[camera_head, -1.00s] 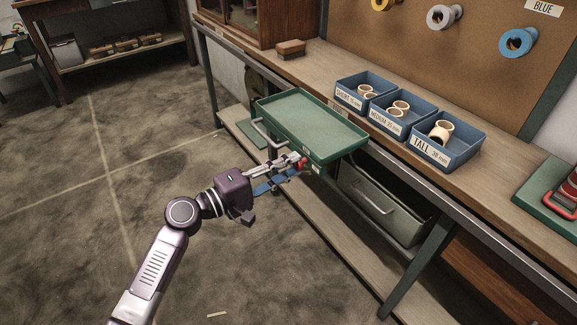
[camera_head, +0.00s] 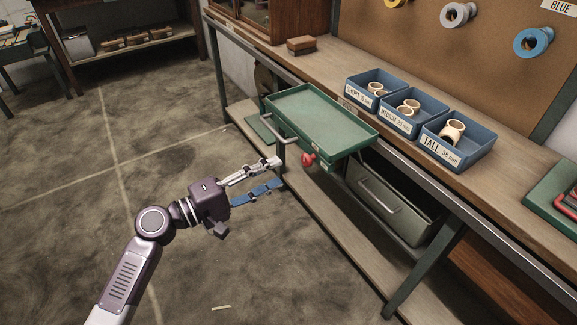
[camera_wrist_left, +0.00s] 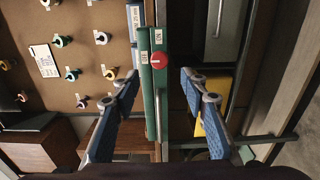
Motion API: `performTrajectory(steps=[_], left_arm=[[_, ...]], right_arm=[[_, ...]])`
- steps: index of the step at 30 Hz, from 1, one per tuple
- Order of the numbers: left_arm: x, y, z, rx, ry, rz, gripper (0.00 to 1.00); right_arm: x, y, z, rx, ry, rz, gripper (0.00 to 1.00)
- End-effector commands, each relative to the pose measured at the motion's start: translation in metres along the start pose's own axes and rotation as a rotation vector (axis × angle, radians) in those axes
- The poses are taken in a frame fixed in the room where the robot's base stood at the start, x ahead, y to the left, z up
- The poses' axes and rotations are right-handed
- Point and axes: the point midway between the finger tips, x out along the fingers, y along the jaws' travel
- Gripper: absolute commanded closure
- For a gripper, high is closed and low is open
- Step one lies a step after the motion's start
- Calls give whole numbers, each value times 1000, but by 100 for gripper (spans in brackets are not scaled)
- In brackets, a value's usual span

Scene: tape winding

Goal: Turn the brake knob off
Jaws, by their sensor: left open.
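The red brake knob (camera_head: 308,160) sits on the front side of the green tray, near its right end. My right gripper is not in view.
The green tray (camera_head: 318,120) with its side handle (camera_head: 283,132) juts out from the wooden workbench (camera_head: 345,62). Below it is a grey-green drawer (camera_head: 390,205). Blue bins (camera_head: 458,145) of rings stand on the bench. The floor (camera_head: 130,190) left of the bench is open.

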Motion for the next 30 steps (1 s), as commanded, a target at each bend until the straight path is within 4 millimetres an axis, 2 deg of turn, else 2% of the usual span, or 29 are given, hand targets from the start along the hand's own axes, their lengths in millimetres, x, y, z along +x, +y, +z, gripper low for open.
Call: performTrajectory(steps=[3,9,26,30], left_arm=[[-23,-1,1,-1,0,-2,60],[-43,0,0,-1,0,0,60],[-45,0,1,1,-2,-1,60],[-44,-14,18,50,-28,-46,60]], right_arm=[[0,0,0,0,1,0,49],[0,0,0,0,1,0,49],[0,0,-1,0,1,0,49],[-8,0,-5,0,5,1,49]])
